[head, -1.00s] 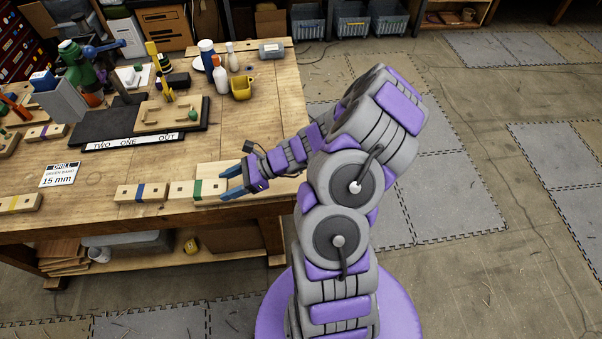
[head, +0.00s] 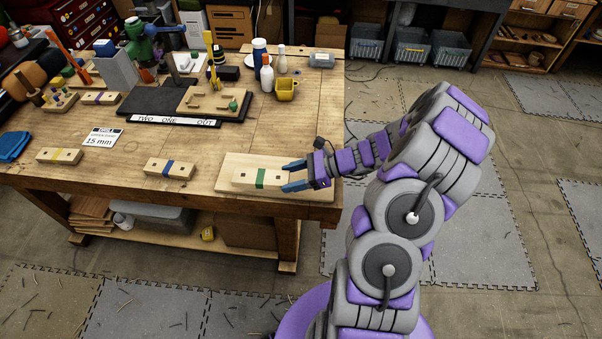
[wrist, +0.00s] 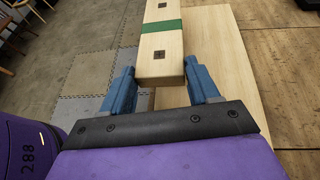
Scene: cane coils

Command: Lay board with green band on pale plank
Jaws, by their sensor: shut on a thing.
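The board with the green band (head: 262,179) is a pale wooden bar with dark square holes. My gripper (head: 293,178) is shut on its right end, with a blue finger on each side. The pale plank (head: 322,194) lies flat near the front right corner of the bench. In the head view the board is over the plank, inside its outline and roughly along its length. In the wrist view the board (wrist: 160,45) runs away from my fingers, with the plank (wrist: 225,75) showing mostly to its right. I cannot tell whether they touch.
A board with a blue band (head: 169,169) and one with a yellow band (head: 59,156) lie along the bench front. A black mat with a wooden fixture (head: 212,99), a sign (head: 103,138) and a yellow cup (head: 286,88) stand farther back.

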